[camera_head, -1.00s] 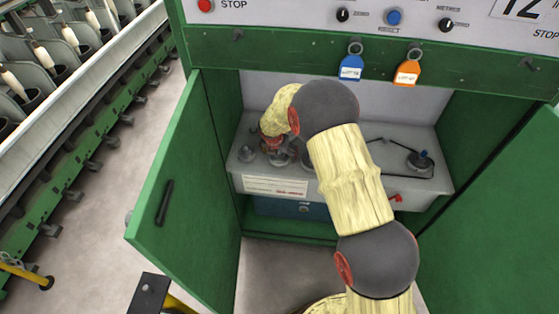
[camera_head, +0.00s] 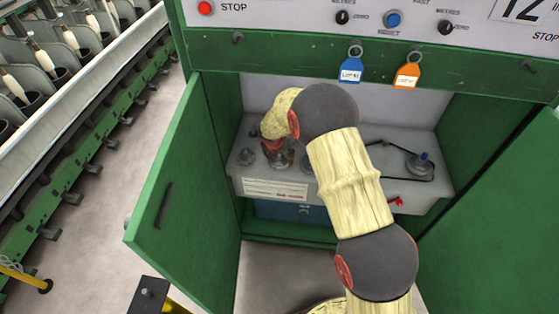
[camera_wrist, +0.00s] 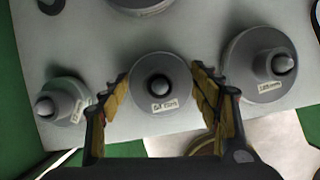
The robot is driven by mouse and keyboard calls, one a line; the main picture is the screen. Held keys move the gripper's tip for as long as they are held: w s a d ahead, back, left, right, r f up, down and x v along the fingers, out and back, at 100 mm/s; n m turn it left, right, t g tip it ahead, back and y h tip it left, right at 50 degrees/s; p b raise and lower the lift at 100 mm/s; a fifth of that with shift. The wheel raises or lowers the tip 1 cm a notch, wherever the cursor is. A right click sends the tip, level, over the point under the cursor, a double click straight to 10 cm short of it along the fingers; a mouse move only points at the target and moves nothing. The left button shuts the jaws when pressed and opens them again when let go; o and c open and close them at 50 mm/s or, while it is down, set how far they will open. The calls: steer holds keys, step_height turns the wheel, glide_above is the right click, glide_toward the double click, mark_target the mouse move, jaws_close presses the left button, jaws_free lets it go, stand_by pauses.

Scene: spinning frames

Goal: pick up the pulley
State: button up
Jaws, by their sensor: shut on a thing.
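Several grey round pulleys stand on the grey shelf inside the open green cabinet. In the wrist view, one labelled pulley (camera_wrist: 160,82) is between the two yellow-padded fingers of my gripper (camera_wrist: 160,74), which is shut on it. Its label is too small to read surely. In the head view my gripper (camera_head: 278,152) is low over the left part of the shelf, and my arm hides much of the middle. I cannot tell whether the held pulley is clear of the shelf.
A larger pulley (camera_wrist: 268,65) stands close right of the fingers, and a smaller stepped one (camera_wrist: 62,103) close left. The cabinet's left door (camera_head: 165,170) stands open. A blue tag (camera_head: 351,70) and an orange tag (camera_head: 407,76) hang above the opening. A black belt (camera_head: 405,176) lies right.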

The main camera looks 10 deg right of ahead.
steer(key=c, duration=0.4)
steer(key=shift+r, duration=0.1)
step_height(320, 180, up, 10)
steer(key=p, duration=0.4)
stand_by(0.3)
steer(key=shift+r+p, duration=0.55)
steer(key=shift+p, duration=0.5)
steer(key=shift+w+d+f, duration=0.1)
